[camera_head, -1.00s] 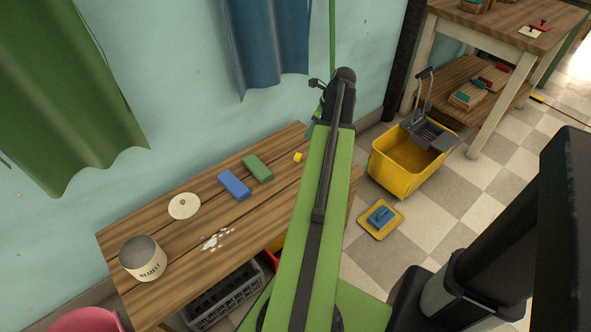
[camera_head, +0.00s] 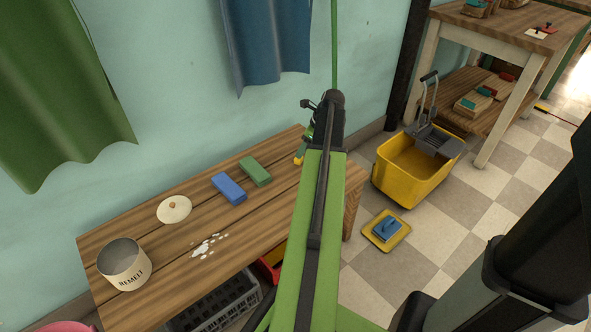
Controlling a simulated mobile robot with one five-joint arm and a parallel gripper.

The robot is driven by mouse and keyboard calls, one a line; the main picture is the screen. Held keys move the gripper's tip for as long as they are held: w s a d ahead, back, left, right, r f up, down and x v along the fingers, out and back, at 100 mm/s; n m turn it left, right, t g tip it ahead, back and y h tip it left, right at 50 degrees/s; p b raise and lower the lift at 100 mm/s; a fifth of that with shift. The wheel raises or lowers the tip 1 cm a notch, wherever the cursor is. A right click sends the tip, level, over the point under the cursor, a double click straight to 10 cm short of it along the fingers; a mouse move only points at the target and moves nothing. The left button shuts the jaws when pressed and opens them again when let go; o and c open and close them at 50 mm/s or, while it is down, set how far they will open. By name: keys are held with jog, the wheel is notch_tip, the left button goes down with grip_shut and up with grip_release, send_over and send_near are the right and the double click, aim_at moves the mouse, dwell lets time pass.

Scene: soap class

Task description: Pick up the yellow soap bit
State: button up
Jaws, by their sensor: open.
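The small yellow soap bit (camera_head: 297,161) lies near the right end of the wooden bench, partly covered by my gripper. My gripper (camera_head: 302,150) is open at the end of my green arm and looks down close over the bit. Whether the fingers are around the bit or only in front of it I cannot tell. One finger is largely hidden behind the arm.
A green soap block (camera_head: 255,171) and a blue block (camera_head: 228,188) lie left of the bit on the bench (camera_head: 150,235). A round lid (camera_head: 174,210), white flakes (camera_head: 209,245) and the REMELT pot (camera_head: 124,264) are farther left. A yellow mop bucket (camera_head: 412,175) stands right.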

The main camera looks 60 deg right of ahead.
jog(key=b+x, duration=0.5)
jog(key=shift+s+a+f, duration=0.1)
jog(key=shift+a+f, duration=0.1)
jog(key=shift+a, duration=0.05)
jog(key=shift+r, duration=0.2)
jog(key=shift+c, duration=0.2)
grip_shut()
